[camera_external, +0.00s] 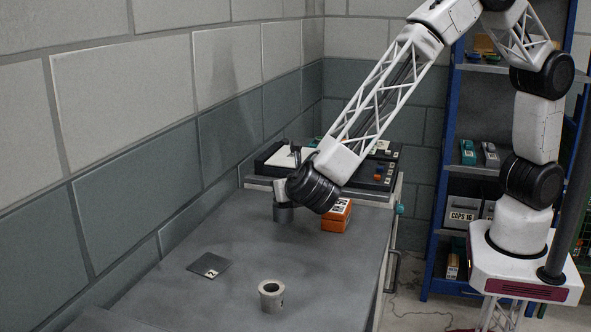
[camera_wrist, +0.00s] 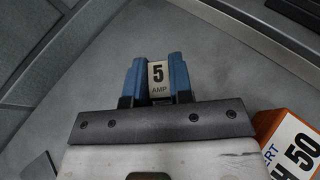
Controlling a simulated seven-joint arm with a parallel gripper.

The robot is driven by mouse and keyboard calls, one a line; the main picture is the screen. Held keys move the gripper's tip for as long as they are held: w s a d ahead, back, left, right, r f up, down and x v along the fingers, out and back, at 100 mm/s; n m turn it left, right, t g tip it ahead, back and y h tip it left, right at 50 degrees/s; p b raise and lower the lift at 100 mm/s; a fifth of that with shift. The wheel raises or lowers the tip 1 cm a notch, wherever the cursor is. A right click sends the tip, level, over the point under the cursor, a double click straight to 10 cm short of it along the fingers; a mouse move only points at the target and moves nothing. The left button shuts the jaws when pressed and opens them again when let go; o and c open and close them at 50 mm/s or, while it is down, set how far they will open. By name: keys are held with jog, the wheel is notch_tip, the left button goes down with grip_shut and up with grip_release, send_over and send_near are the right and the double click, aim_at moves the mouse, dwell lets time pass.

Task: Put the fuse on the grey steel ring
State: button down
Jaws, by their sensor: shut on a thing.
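My gripper (camera_wrist: 156,62) has blue fingers closed on the sides of the fuse (camera_wrist: 158,82), a small pale piece marked "5 AMP". In the external view my gripper (camera_external: 283,212) is at the far part of the bench, left of the orange block, and the fuse cannot be made out there. I cannot tell whether the fuse touches the bench. The grey steel ring (camera_external: 271,296) stands upright at the front of the bench, its round opening facing up, well apart from my gripper.
The orange block (camera_external: 334,220), also in the wrist view (camera_wrist: 292,140), is close to the right of my gripper. A flat dark plate (camera_external: 210,264) marked "2" lies left of the ring. A dark tray (camera_external: 375,172) is at the back. The bench (camera_external: 245,240) between is clear.

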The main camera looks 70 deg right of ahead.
jog(key=shift+f, duration=0.15)
jog(key=c, duration=1)
grip_release()
jog(key=v, duration=1.2)
dwell(0.3)
